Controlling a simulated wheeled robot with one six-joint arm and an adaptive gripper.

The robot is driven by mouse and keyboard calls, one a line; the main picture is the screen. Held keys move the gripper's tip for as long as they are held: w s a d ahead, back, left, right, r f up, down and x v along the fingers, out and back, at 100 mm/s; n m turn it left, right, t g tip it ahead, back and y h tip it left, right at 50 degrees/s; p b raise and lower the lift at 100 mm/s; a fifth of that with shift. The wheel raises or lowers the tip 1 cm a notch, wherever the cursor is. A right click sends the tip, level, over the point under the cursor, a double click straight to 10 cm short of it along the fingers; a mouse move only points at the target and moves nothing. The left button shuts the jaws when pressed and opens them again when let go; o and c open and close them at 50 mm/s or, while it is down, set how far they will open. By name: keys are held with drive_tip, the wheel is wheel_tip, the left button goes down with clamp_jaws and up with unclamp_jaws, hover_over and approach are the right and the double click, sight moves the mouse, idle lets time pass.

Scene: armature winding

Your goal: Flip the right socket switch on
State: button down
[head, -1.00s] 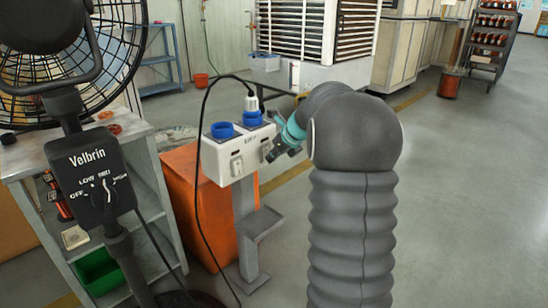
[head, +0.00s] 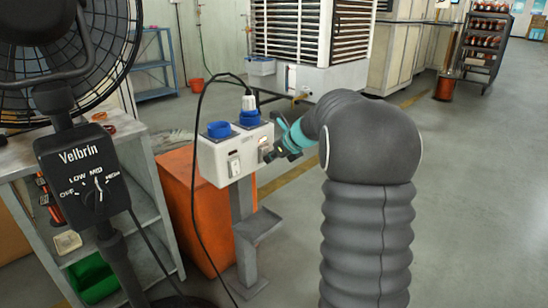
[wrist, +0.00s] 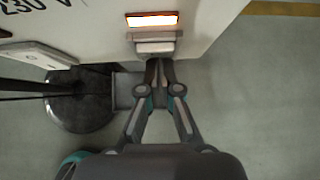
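A white socket box (head: 222,160) on a grey post has two blue sockets on top and two switches on its front. The left switch (head: 234,166) is in plain view in the head view. The right switch (wrist: 155,46) is at the top of the wrist view, with a brightly lit orange-white indicator (wrist: 152,20) beside it. My gripper (wrist: 161,68) is shut and empty, its fingertips together right at the lower edge of that switch; I cannot tell if they touch it. In the head view my gripper (head: 272,156) partly covers the right switch.
A white plug (head: 248,103) with a black cable sits in the right blue socket. A fan control box (head: 84,175) and a shelf unit (head: 165,240) stand left. An orange bin (head: 185,200) is behind the post.

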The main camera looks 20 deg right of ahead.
drive_tip(key=shift+w+a+r, duration=0.15)
drive_tip(key=shift+w+a, duration=0.1)
drive_tip(key=shift+a, duration=0.05)
drive_tip(key=shift+w+r+p, duration=0.1)
drive_tip(key=shift+r+p, duration=0.7)
drive_tip(key=shift+p, duration=0.2)
drive_tip(key=s+d+r, duration=0.2)
drive_tip(key=s, duration=0.3)
drive_tip(key=s+d+r, duration=0.1)
drive_tip(key=s+d, duration=0.2)
drive_tip(key=s, duration=0.3)
drive_tip(key=shift+s+d+r, duration=0.2)
drive_tip(key=shift+s+r, duration=0.1)
drive_tip(key=shift+r, duration=0.05)
